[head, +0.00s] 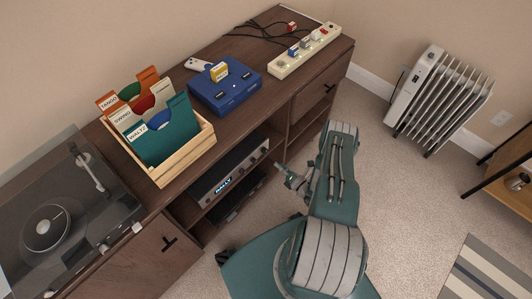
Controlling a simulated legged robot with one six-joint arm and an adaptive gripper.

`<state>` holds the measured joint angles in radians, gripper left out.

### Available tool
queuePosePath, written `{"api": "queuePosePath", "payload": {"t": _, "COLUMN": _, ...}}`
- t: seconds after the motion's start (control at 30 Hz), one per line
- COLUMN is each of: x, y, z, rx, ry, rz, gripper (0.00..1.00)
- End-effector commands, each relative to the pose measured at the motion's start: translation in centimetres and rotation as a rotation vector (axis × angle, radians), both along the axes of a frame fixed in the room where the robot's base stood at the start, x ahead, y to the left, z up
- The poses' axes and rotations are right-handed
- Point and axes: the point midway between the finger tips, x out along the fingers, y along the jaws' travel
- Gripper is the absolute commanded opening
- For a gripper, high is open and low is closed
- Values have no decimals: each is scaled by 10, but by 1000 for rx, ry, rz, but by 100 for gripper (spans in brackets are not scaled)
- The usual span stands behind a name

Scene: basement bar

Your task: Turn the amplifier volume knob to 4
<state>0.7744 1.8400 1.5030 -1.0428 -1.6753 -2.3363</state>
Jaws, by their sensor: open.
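The amplifier (232,172) is a silver-fronted unit with a dark top. My gripper (283,175) is just in front of the right part of the amplifier's front. It is open and appears empty. I cannot tell whether it touches the amplifier.
The cabinet top (180,82) carries a turntable (45,230), a wooden record crate (192,150), a blue console (225,88) and a power strip (305,50). A dark device (238,200) lies beneath the amplifier. A radiator (440,95) stands right; carpet (400,200) lies clear between.

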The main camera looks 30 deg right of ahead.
Motion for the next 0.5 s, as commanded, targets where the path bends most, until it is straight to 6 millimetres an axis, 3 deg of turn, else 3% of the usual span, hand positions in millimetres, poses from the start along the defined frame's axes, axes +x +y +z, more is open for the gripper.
{"api": "queuePosePath", "payload": {"t": 0.3, "x": 57, "y": 16, "z": 0, "rx": 0, "ry": -1, "rz": 4, "gripper": 71}}
{"api": "queuePosePath", "payload": {"t": 0.5, "x": 76, "y": 21, "z": 0, "rx": 1, "ry": 2, "rz": 2, "gripper": 71}}
